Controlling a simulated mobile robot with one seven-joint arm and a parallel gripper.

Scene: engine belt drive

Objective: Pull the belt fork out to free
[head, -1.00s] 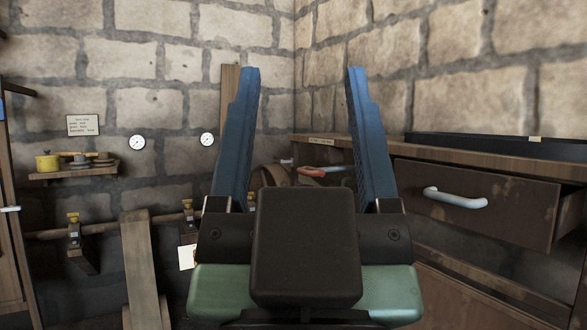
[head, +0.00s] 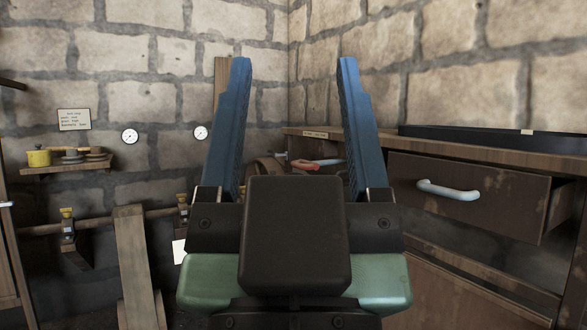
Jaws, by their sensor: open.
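My gripper (head: 294,65) fills the middle of the head view, its two blue fingers upright and wide apart with nothing between them that I can see held. Behind the fingers, low in the gap, a small red-orange piece (head: 305,166) with a pale bar shows near the bench's left end. It may be the belt fork's handle, but I cannot tell. It is beyond the gripper and looks untouched. A brown curved part (head: 268,167), perhaps a pulley or belt, shows just left of it. My gripper's dark body hides what lies below.
A wooden bench (head: 470,147) with a drawer (head: 480,193) and pale handle (head: 448,190) stands at right. At left are a shelf (head: 64,169) with a yellow pot (head: 39,157), a rail with yellow-topped brackets (head: 68,228) and a leaning plank (head: 138,265). Stone walls close the back.

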